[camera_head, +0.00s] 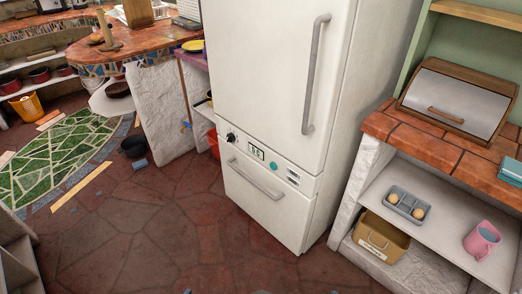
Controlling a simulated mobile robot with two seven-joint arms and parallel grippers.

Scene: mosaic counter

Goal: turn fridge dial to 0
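The white fridge (265,75) stands upright in the middle of the head view, with both its doors shut. A small black dial (231,137) sits at the left end of the control strip between the upper door and the lower drawer. To its right is a small display (257,152) with dark digits, too small to read surely. Nothing touches the dial. Neither of my grippers shows in this view.
The fridge has a long upper handle (315,75) and a lower handle (255,180). A teal round button (273,166) is right of the display. Brick-topped shelving (430,140) stands at the right. The stone floor (175,235) before the fridge is clear.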

